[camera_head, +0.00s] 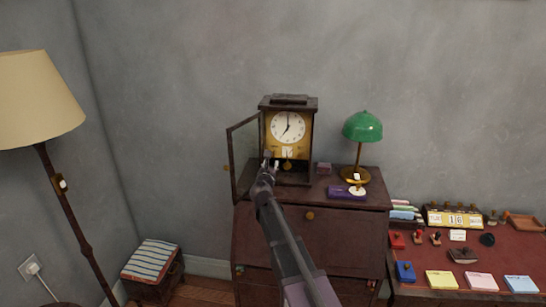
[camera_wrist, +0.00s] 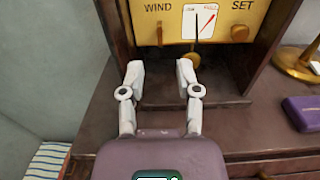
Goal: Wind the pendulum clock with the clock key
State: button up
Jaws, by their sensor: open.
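The pendulum clock (camera_head: 289,127) stands upright on the dark wooden cabinet, its glass door (camera_head: 245,155) swung open to the left. In the wrist view a yellow plate (camera_wrist: 177,22) inside the clock reads WIND on the left and SET on the right. A small brass fitting (camera_wrist: 160,36) sits under WIND and a round brass one (camera_wrist: 240,33) under SET. The pendulum (camera_head: 287,166) hangs below the dial. My gripper (camera_wrist: 160,75) is open and empty in front of the clock's lower opening, below the plate. I cannot make out the clock key in either view.
A green lamp (camera_head: 362,127) and a purple box (camera_head: 346,192) are on the cabinet (camera_head: 330,225), right of the clock. A desk (camera_head: 455,268) with stationery is farther right. A floor lamp (camera_head: 40,92) and a striped stool (camera_head: 151,259) are at left.

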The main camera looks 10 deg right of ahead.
aim_at(273, 154)
jog(key=x, duration=0.7)
jog(key=shift+w, duration=0.15)
grip_shut()
